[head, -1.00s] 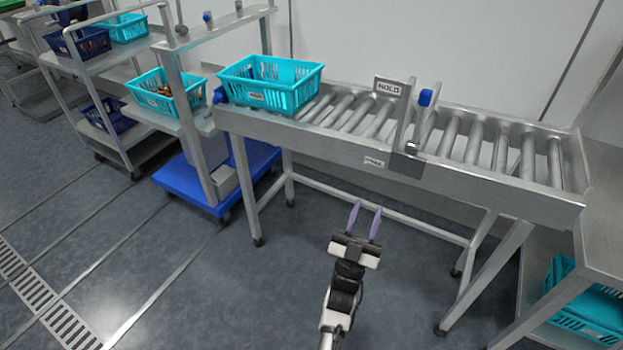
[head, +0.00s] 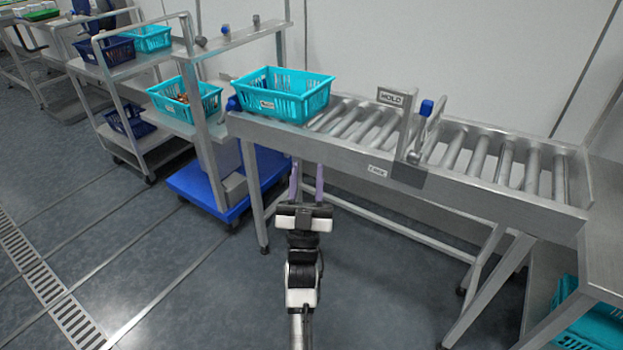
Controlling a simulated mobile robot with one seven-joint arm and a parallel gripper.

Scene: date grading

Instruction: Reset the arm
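My gripper (head: 308,182) is in the lower middle of the head view, with its two purple fingers apart and nothing between them. It points away from me, and its fingertips overlap the front side of the roller conveyor (head: 400,165) in the picture. I cannot tell how far it is from the conveyor. My arm reaches up from the bottom edge, nearly straight.
A turquoise basket (head: 284,107) stands on the conveyor's left end. A gate with a HOLD sign (head: 396,98) crosses the rollers. A scale bench on a blue pallet (head: 212,194) and a trolley (head: 135,65) stand left. Floor at lower left is clear.

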